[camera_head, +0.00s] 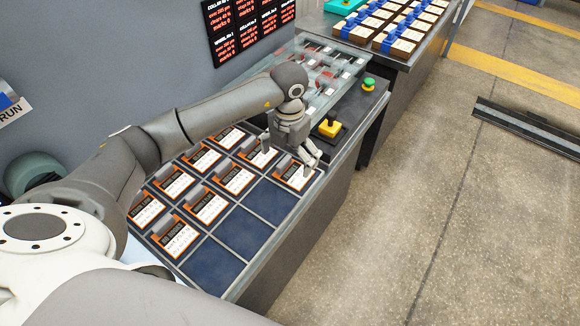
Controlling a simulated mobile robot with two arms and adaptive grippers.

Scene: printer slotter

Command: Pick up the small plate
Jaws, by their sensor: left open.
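Several small plates with orange edges and white printed labels sit in the compartments of a dark blue tray (246,233). One small plate (296,178) lies in the far right compartment, and another small plate (233,178) lies nearer to the left. My left gripper (287,160) is open and points down over the far right plate. One finger is at that plate's upper right edge and partly overlaps it in view; I cannot tell whether they touch. The other finger is near the neighbouring plate (263,156). My right gripper is not in view.
Several compartments along the tray's right side are empty. A yellow button (330,127) and a green button (369,83) stand beyond the tray. Blue and white items (398,38) fill a far table. Open floor (430,220) lies to the right.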

